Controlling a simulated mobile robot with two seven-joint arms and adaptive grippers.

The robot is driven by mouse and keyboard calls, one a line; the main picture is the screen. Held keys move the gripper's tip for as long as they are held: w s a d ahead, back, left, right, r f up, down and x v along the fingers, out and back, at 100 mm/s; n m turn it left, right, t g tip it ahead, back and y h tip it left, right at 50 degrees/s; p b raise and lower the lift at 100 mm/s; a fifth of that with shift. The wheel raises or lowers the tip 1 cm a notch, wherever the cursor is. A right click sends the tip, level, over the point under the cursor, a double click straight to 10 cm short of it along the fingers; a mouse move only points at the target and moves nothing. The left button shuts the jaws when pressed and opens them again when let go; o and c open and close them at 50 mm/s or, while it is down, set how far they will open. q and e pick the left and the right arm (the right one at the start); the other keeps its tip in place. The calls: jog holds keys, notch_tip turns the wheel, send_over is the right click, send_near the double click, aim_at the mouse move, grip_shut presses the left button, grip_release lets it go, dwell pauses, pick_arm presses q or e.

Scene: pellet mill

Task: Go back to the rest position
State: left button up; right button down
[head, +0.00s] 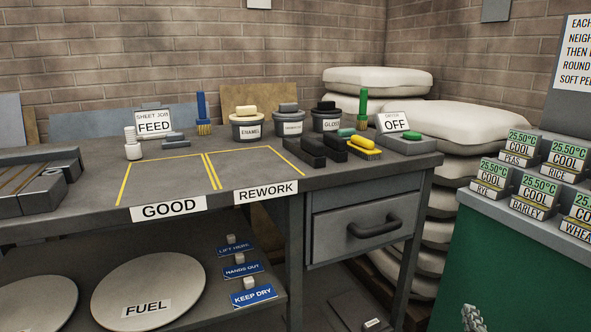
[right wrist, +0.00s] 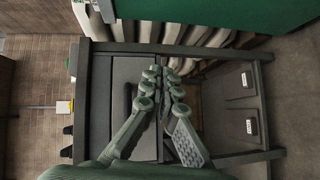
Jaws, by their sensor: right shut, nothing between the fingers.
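My right gripper (head: 472,318) shows only as a small grey-green tip at the bottom edge of the head view, in front of the green cabinet. In the right wrist view my right gripper (right wrist: 161,82) has its fingertips together with nothing between them. It hangs in free air before the workbench, whose drawer front (right wrist: 125,72) lies beyond the fingers. My left gripper is in neither view.
The grey workbench (head: 95,185) carries tins, brushes and blocks. Its drawer (head: 366,230) is shut, with a handle jutting out. The green cabinet (head: 510,270) with several label blocks stands at right. Stacked sacks (head: 465,130) fill the corner. A shelf with round lids (head: 150,290) lies below.

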jog(key=s+a+f+m+g, duration=0.1)
jog(key=s+f+m+g, duration=0.45)
jog(key=s+f, duration=0.45)
pick_arm(q)
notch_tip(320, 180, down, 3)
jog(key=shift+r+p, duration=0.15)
jog(key=shift+p, duration=0.3)
pick_arm(e)
jog(key=s+a+f+m+g+y, duration=0.1)
jog(key=s+a+f+m+g, duration=0.2)
jog(key=s+a+f, duration=0.2)
jog(key=s+a+f+m+g+y, duration=0.2)
jog(key=s+f, duration=0.4)
jog(key=s, duration=0.4)
jog(key=a+m+g, duration=0.1)
jog(key=a+g, duration=0.1)
jog(key=shift+s+a+y, duration=0.3)
jog(key=shift+a, duration=0.05)
